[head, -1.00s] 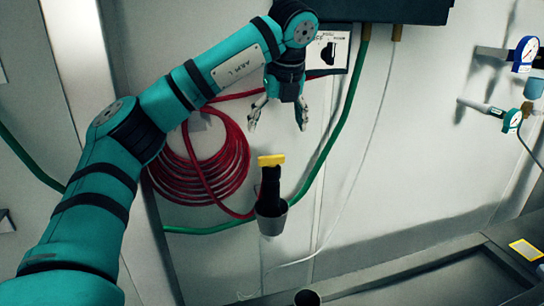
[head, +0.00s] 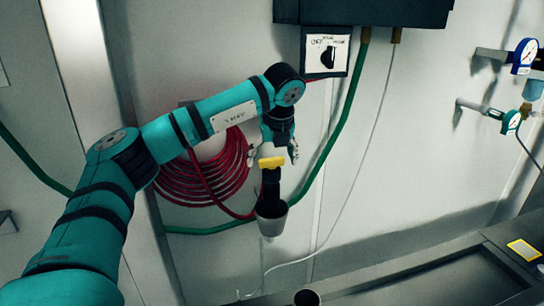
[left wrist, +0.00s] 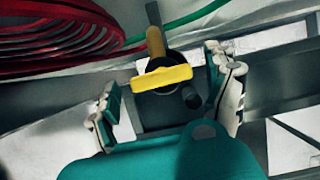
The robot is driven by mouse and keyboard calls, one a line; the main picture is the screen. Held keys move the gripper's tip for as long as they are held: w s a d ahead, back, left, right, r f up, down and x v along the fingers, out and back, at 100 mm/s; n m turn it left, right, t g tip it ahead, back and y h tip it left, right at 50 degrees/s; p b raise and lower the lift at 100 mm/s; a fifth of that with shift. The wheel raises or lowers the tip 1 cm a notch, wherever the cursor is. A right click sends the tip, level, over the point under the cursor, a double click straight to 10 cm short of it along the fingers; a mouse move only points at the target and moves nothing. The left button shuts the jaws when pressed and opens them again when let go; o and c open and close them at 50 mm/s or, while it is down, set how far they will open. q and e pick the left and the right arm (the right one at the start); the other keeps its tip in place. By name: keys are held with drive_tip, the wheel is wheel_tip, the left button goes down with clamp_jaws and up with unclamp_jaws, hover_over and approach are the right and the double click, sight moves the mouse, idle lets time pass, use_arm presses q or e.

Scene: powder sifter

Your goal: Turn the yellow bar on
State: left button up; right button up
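The yellow bar (head: 271,162) sits on top of a black upright part (head: 270,188) that stands in a grey cup-like base (head: 271,220). In the left wrist view the yellow bar (left wrist: 161,78) lies crosswise, slightly tilted, between the fingers. My left gripper (head: 272,158) is just behind and above the bar in the head view. In the left wrist view my left gripper (left wrist: 172,95) is open, with a finger on each side of the bar and a gap to each. My right gripper is in no view.
A coiled red hose (head: 205,180) hangs on the wall behind my left arm. A green hose (head: 335,130) runs behind the bar. A switch box (head: 326,52) is above, gauges (head: 525,55) are at right, and a metal trough (head: 430,285) is below.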

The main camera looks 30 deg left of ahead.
use_arm(q)
drive_tip(key=c, duration=1.1)
drive_tip(key=shift+o, duration=0.2)
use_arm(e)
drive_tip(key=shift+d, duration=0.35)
